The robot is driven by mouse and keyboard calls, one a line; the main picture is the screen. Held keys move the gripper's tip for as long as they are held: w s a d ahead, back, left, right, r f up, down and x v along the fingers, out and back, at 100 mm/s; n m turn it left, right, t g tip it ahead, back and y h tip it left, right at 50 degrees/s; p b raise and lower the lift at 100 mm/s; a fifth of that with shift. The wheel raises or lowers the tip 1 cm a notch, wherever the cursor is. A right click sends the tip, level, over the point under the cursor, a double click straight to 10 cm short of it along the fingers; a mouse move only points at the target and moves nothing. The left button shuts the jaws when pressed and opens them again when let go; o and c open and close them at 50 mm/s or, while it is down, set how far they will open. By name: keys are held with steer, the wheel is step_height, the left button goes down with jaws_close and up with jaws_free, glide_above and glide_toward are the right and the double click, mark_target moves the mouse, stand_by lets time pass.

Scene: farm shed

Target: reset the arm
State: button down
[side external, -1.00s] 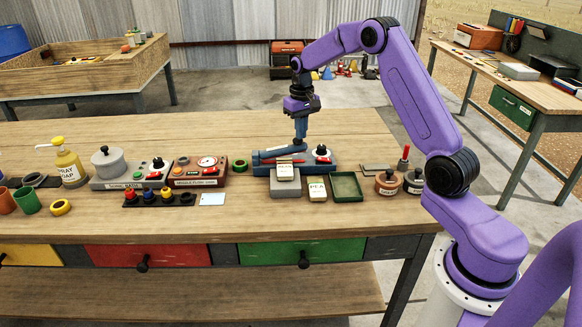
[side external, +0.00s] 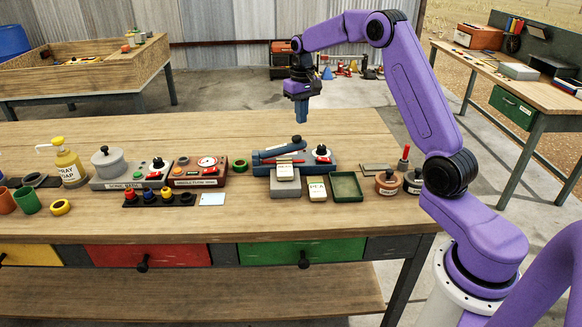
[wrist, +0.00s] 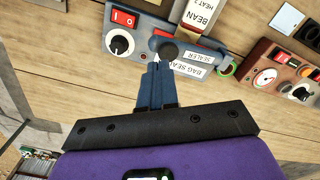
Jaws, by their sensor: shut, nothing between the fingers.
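My gripper (side external: 301,117) is shut and empty. It hangs above the back part of the workbench (side external: 180,130), fingers pointing down, clear of everything on it. Below it is the blue bag sealer (side external: 322,165), whose lever arm (side external: 278,152) has a dark round knob at its end. In the wrist view, my closed blue fingers (wrist: 156,68) appear in front of the bag sealer (wrist: 122,65), beside the dark knob (wrist: 167,52). The sealer also shows a red switch and a black dial there.
Seed packets (side external: 317,189), a green tray (side external: 347,187) and two round jars stand around the sealer. To the left are a brown control box (side external: 200,173), a grey device (side external: 110,165) and a yellow pump bottle (side external: 69,166). The bench's back strip is clear.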

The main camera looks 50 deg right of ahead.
steer(key=s+a+r+n, duration=0.2)
steer(key=s+a+n, duration=0.2)
steer(key=s+a, duration=0.45)
steer(key=s+a+r+n, duration=0.25)
steer(key=s+a, duration=0.35)
steer(key=a, duration=0.5)
steer(key=s+a+f+n, duration=0.1)
steer(key=s+f+n, duration=0.2)
steer(key=s+n, duration=0.6)
steer(key=s, duration=1.6)
steer(key=shift+s+a, duration=0.2)
steer(key=shift+s, duration=0.1)
